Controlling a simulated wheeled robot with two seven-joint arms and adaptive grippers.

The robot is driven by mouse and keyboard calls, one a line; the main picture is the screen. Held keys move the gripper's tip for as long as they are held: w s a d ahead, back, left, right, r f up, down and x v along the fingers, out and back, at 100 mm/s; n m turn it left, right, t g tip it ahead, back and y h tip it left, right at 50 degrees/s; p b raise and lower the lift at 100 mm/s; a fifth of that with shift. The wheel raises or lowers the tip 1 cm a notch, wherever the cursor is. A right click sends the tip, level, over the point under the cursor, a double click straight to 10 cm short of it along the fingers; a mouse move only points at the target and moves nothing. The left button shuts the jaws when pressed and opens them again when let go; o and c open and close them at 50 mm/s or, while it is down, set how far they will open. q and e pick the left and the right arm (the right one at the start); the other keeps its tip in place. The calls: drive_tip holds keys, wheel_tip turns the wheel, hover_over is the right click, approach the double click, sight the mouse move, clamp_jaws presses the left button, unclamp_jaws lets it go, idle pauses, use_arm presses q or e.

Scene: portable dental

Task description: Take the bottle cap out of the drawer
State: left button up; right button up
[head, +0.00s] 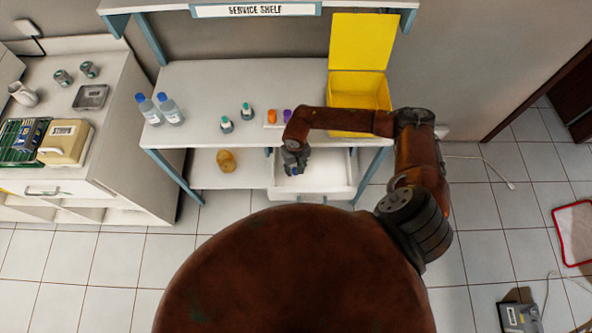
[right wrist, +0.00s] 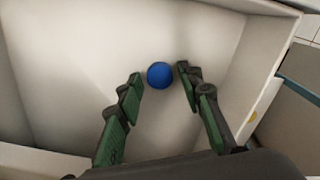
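The blue bottle cap (right wrist: 160,75) is round and lies in the white open drawer (head: 320,182) under the service shelf. In the right wrist view the drawer's pale floor (right wrist: 70,75) surrounds the cap. My right gripper (right wrist: 160,85) is open, with its green-padded fingers on either side of the cap and gaps visible between them and it. In the head view my right gripper (head: 294,162) reaches down into the drawer's left part and hides the cap. My left gripper is not in view.
Above the drawer, the shelf top (head: 210,85) holds two water bottles (head: 160,109), small teal-capped bottles (head: 236,118) and an open yellow box (head: 358,92). A round tan object (head: 226,161) is on the lower shelf. The drawer walls (right wrist: 255,70) stand close around the gripper.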

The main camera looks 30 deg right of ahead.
drive_tip(key=c, duration=0.4)
drive_tip(key=shift+c, duration=0.2)
